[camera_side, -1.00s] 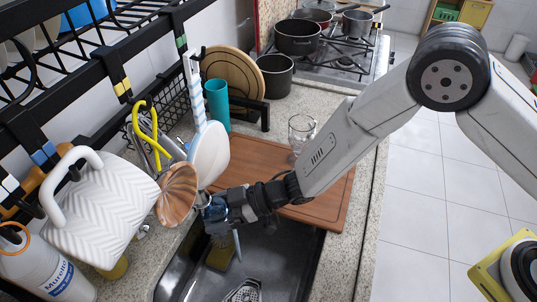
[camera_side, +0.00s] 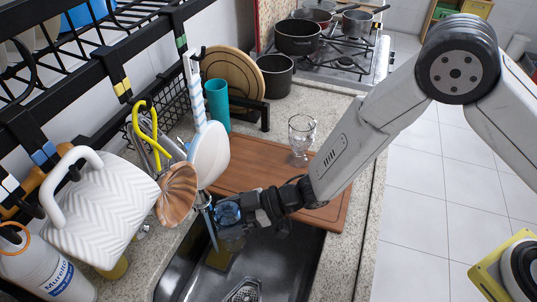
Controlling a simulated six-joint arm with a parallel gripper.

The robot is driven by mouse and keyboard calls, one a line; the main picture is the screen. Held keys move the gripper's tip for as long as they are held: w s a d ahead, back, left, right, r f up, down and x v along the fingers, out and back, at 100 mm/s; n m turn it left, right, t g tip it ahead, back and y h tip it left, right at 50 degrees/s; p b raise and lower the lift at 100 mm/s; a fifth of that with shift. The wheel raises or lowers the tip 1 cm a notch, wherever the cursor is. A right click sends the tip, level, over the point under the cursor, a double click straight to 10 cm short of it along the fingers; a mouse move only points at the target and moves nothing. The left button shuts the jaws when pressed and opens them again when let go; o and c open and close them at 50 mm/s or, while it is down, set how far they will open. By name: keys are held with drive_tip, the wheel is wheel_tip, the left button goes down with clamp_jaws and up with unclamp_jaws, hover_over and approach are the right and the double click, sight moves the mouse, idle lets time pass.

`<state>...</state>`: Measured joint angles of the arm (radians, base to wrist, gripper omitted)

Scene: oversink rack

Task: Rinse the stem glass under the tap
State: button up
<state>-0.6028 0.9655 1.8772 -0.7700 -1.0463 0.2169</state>
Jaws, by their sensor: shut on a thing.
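My gripper (camera_side: 246,206) is over the back of the dark sink, shut on a clear, bluish glass-like thing (camera_side: 229,212). The fingers hide part of it, so I cannot tell whether it has a stem.
A white pan (camera_side: 210,155), a copper-coloured funnel-like piece (camera_side: 177,187) and a white ridged mug (camera_side: 100,215) hang close on the left. A teal cup (camera_side: 217,103) stands behind. The sink (camera_side: 280,262) is open toward the front right.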

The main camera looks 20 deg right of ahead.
sight(242, 223)
drive_tip(key=shift+s+d, duration=1.25)
drive_tip(key=shift+d, duration=0.05)
drive_tip(key=shift+r, duration=0.1)
idle(0.3)
wheel_tip(242, 223, up, 10)
drive_tip(key=s+d, duration=0.2)
drive_tip(key=shift+f, duration=0.2)
idle(0.9)
idle(0.5)
